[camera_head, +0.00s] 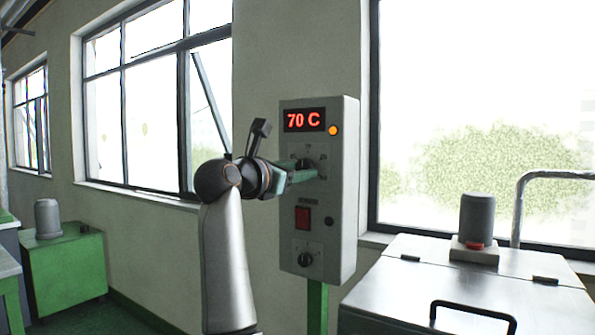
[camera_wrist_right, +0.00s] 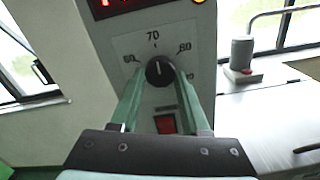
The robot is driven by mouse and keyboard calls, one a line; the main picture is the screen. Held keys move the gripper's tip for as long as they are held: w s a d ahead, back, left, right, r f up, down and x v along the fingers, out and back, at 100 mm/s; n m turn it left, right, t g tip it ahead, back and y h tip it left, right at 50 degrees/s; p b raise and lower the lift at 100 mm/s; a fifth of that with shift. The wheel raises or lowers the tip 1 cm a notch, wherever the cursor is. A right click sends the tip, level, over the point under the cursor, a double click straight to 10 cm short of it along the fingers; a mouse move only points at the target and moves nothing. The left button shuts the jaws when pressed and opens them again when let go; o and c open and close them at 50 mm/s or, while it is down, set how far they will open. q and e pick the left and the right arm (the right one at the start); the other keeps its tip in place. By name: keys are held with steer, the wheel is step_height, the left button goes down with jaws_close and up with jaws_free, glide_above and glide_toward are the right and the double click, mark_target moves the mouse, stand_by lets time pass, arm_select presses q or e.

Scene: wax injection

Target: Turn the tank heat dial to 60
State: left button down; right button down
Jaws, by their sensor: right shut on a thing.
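The tank heat dial (camera_wrist_right: 159,74) is a round black knob on a grey control box (camera_head: 344,200). In the right wrist view its scale shows 60 at the left, 70 at the top and 80 at the right, and its pale mark points up towards 70. The red display (camera_head: 304,120) above reads 70 C. My right gripper (camera_head: 312,173) has its green fingers shut on the dial, one on each side, also seen in the right wrist view (camera_wrist_right: 157,76). In the head view the fingers partly cover the dial. My left gripper is out of view.
An orange lamp (camera_head: 333,130) is lit beside the display. A red switch (camera_head: 302,217) and a second black knob (camera_head: 305,259) sit lower on the box. A metal-topped tank (camera_head: 470,285) stands at the right, and a green cabinet (camera_head: 68,270) at the far left.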

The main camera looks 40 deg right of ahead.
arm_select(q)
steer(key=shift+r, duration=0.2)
arm_select(e)
steer(key=n+p, duration=0.2)
steer(key=n, duration=0.2)
steer(key=shift+r, duration=0.1)
steer(key=shift+n+p, duration=0.6)
steer(key=shift+n, duration=0.3)
steer(key=n+p, duration=0.1)
steer(key=n, duration=0.1)
steer(key=shift+s+n, duration=0.1)
steer(key=shift+n, duration=0.2)
steer(key=shift+n+p, duration=0.8)
steer(key=shift+n, duration=0.2)
arm_select(q)
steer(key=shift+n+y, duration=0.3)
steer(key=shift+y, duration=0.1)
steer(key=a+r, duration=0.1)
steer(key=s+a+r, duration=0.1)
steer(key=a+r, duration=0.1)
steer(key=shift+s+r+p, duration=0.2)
steer(key=shift+p, duration=0.15)
arm_select(e)
steer(key=shift+n, duration=0.6)
steer(key=shift+s, duration=0.1)
